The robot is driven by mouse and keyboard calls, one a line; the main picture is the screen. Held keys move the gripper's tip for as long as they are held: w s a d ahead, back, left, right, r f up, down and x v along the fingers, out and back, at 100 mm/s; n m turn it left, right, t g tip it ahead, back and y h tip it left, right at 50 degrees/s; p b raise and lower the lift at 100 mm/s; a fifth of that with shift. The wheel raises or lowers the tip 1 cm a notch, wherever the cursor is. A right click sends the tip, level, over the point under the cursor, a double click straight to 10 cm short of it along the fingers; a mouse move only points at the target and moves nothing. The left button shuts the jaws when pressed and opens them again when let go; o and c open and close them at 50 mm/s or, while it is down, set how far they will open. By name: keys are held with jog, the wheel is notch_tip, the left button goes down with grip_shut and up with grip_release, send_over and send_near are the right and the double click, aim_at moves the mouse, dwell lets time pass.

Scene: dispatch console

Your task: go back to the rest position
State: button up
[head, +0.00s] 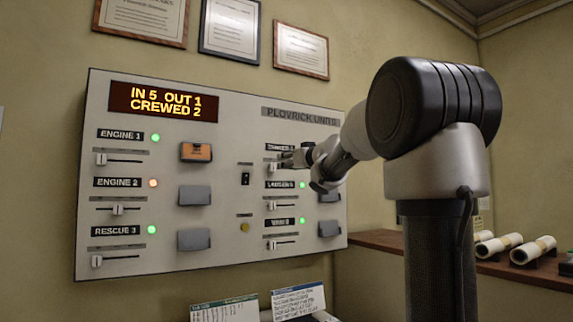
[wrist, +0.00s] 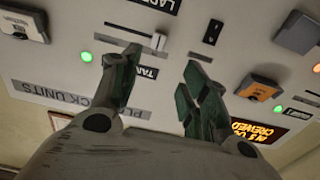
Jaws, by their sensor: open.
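My gripper (head: 284,160) is in front of the right half of the wall console (head: 225,240), near its top right slider. In the wrist view my gripper (wrist: 158,68) has its two fingers apart with nothing between them. A slider with a pale knob (wrist: 158,41) shows just beyond the fingertips; I cannot tell any contact, but the fingers are not closed on it. A lit green lamp (wrist: 86,57) is beside the left finger. My arm hides part of the console's right column in the head view.
The display (head: 150,103) reads IN 5 OUT 1 CREWED 2. The ENGINE 2 lamp (head: 153,183) is orange; ENGINE 1 (head: 155,138) and RESCUE 3 (head: 152,230) lamps are green. An orange card (head: 196,152) sits in a holder. White rolls (head: 498,245) lie on the right shelf (head: 385,240).

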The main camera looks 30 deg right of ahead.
dwell(0.4)
jog(key=s+d+f+m+g+h, duration=0.1)
jog(key=s+d+f+g+h, duration=0.1)
jog(key=d+f+h, duration=0.3)
jog(key=s+d+f+m+g, duration=0.1)
jog(key=s+d+f+g, duration=0.1)
jog(key=d+f, duration=0.3)
jog(key=s+f+g, duration=0.5)
jog(key=s+f, duration=0.4)
jog(key=f, duration=0.2)
jog(key=s+a+f+g+y, duration=0.1)
jog(key=s+a+f, duration=0.4)
jog(key=s, duration=0.4)
jog(key=s+a+f+n+g+y, duration=0.1)
jog(key=s+a+f+g+y, duration=0.1)
jog(key=s+a+f, duration=0.3)
jog(key=s+a+f+g+y, duration=0.1)
jog(key=s+a+f, duration=0.4)
jog(key=s+a, duration=0.3)
jog(key=s, duration=0.4)
jog(key=shift+s+a+f+n+g, duration=0.15)
jog(key=shift+s+a+n+g, duration=0.15)
jog(key=shift+s+g, duration=0.1)
jog(key=shift+d, duration=0.1)
